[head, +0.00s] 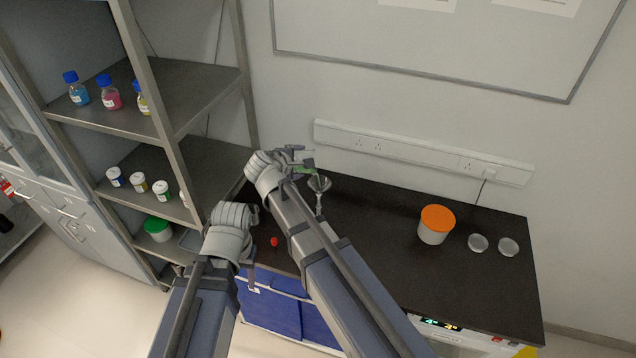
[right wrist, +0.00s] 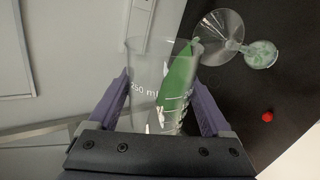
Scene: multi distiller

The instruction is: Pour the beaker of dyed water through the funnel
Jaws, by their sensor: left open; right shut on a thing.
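My right gripper (right wrist: 160,100) is shut on a clear glass beaker (right wrist: 145,75) marked 250 ml. The beaker holds green liquid (right wrist: 178,75) and is tilted, with the green reaching its lip beside the funnel. The clear glass funnel (right wrist: 221,28) shows its wide mouth close to that lip. Beyond it a small glass vessel (right wrist: 261,54) has pale green in it. In the head view the right gripper (head: 302,160) is at the bench's back left, beside the funnel (head: 319,184). My left gripper (head: 253,279) is open, low at the bench's left front, partly hidden by its wrist.
A small red object (head: 274,241) lies on the dark bench (head: 375,235). An orange-lidded tub (head: 435,225) and two clear dishes (head: 492,244) stand at the right. A shelf rack (head: 165,65) with bottles and jars stands at the left. The bench's middle is partly clear.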

